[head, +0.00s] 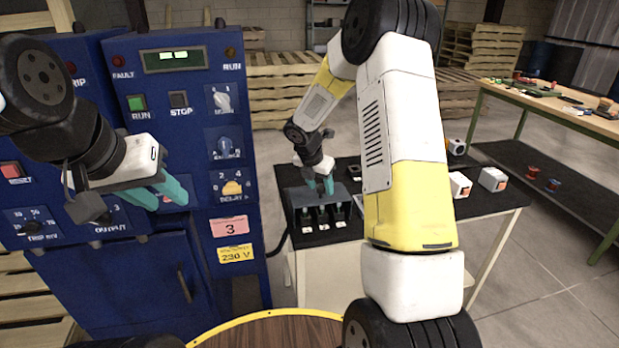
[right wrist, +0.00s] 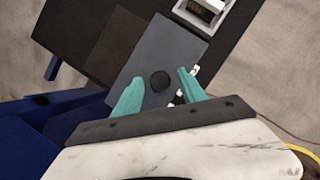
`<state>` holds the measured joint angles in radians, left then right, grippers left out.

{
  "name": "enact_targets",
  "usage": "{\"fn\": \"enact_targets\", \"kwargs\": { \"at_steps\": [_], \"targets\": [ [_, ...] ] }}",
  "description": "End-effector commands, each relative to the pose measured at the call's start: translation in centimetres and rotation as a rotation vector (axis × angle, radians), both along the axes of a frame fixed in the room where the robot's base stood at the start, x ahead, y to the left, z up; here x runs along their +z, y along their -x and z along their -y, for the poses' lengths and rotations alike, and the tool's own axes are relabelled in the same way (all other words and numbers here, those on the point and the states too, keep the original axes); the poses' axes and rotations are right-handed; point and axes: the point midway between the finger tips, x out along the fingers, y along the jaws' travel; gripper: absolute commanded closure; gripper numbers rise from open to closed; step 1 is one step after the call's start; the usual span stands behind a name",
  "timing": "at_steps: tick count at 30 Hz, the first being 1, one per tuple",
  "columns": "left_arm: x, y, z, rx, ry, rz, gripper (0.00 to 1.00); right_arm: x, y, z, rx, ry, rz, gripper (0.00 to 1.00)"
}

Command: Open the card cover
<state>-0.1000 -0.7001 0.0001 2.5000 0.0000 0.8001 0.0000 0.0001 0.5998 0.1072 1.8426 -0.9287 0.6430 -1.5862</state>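The card cover looks to be the flat grey panel with a round black knob (right wrist: 160,81) on it; I see the panel (right wrist: 140,65) in the right wrist view. In the head view it is the grey top (head: 341,190) of a small unit on the black table. My right gripper (head: 322,186) is over this panel. Its teal fingers (right wrist: 161,92) are apart, one on each side of the knob, with gaps visible. Whether they reach down to knob height is unclear. My left gripper (head: 160,196) hangs in front of the blue cabinet, fingers apart and empty.
The blue control cabinet (head: 190,118) with knobs and buttons stands at left. The black table (head: 420,208) carries white boxes (head: 492,179) on its right. The unit's open front shows several dark slots with white labels (head: 323,226). A device with a display (right wrist: 208,8) lies beyond the panel.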

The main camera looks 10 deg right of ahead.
Motion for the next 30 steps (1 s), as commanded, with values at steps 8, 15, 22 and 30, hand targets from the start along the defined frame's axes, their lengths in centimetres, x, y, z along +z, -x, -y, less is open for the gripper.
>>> {"fn": "enact_targets", "kwargs": {
  "at_steps": [8, 15, 22, 30],
  "targets": [
    [0.00, 0.00, 0.00, 0.000, 0.000, 0.000, 0.64, 0.03, 0.00, -0.03, 0.000, 0.000, 0.000, 1.00],
    [0.00, 0.00, 0.00, 0.000, 0.000, 0.000, 0.64, 0.05, 0.00, -0.04, 0.000, -0.001, 0.001, 1.00],
    [0.00, 0.00, 0.00, 0.000, 0.000, 0.000, 0.64, 0.06, 0.01, -0.05, 0.000, -0.001, 0.001, 1.00],
    [0.00, 0.00, 0.00, 0.000, 0.000, 0.000, 0.64, 0.07, 0.00, -0.06, 0.000, -0.001, 0.001, 1.00]
  ]
}}
